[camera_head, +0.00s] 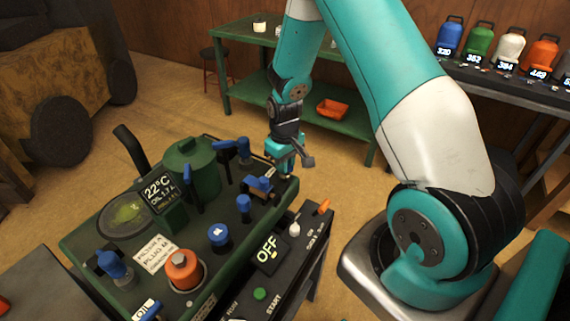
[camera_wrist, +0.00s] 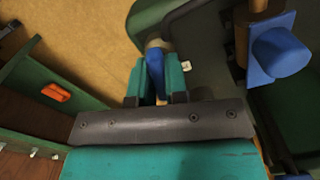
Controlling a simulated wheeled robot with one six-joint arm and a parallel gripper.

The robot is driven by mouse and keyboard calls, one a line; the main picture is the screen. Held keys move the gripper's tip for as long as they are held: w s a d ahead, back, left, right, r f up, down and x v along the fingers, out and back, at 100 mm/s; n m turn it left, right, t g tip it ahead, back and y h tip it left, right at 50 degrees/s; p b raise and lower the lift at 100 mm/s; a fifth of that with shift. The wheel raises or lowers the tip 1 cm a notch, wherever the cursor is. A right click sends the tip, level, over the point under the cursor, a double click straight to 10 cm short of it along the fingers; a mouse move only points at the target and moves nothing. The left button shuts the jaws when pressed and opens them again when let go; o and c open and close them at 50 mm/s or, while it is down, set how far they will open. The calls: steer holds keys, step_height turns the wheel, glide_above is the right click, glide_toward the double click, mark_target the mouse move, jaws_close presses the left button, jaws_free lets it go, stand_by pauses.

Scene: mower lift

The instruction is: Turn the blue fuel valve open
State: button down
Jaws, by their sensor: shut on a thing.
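My gripper (camera_wrist: 158,82) reaches down to the far right corner of the green machine (camera_head: 75,245). In the wrist view its two teal fingers are closed around a narrow blue lever (camera_wrist: 157,66), which I take to be the fuel valve handle. A pale round fitting shows at the lever's far end. In the head view my gripper (camera_head: 284,160) largely hides this lever, and a small brass fitting shows just below the fingers. How far the valve is turned cannot be told.
Close by stand a blue block-shaped part (camera_head: 258,185), also large in the wrist view (camera_wrist: 280,52), and another blue handle (camera_head: 232,150). A dark panel reading OFF (camera_head: 268,252) is at the front. A green bench (camera_head: 240,92) with an orange tray (camera_head: 332,108) stands behind.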

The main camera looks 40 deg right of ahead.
steer(key=shift+w+n, duration=0.1)
steer(key=shift+n, duration=1.4)
steer(key=c, duration=1.1)
jaws_free()
steer(key=shift+c, duration=0.2)
steer(key=shift+r, duration=0.15)
step_height(320, 180, up, 17)
steer(key=b, duration=0.1)
steer(key=shift+b, duration=0.4)
steer(key=shift+r, duration=0.1)
